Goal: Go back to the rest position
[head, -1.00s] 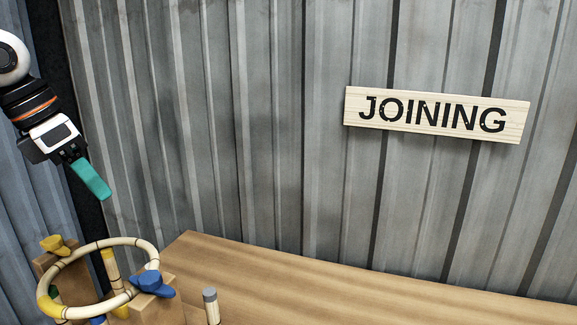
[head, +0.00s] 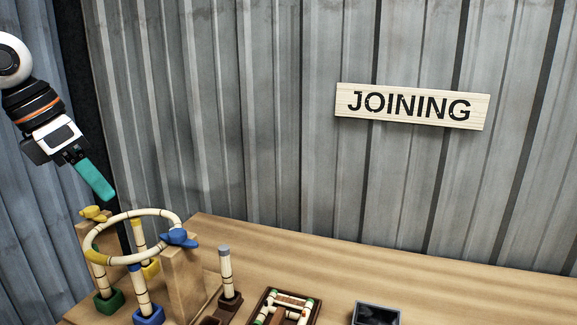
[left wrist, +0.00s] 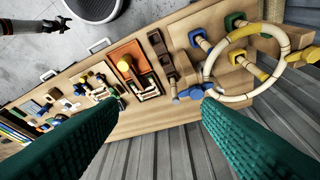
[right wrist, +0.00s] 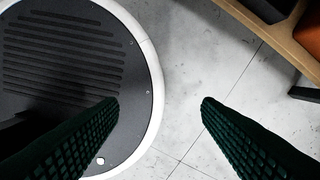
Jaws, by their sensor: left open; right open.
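My left gripper (head: 95,180) hangs at the upper left of the head view, above the bench and the rattan ring. In the left wrist view its two green fingers (left wrist: 160,110) are wide apart with nothing between them. The rattan ring (head: 92,243) rests on wooden supports at the bench's left end, with a yellow and a blue clamp (head: 178,238) on it. The ring also shows at the right of the left wrist view (left wrist: 236,98). My right gripper (right wrist: 160,102) is open and empty over the floor. It is outside the head view.
The wooden bench (head: 400,268) stands against a corrugated metal wall with a JOINING sign (head: 411,105). On it are rattan posts in coloured bases, a tray of short pieces (head: 262,305) and a dark box (head: 376,313).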

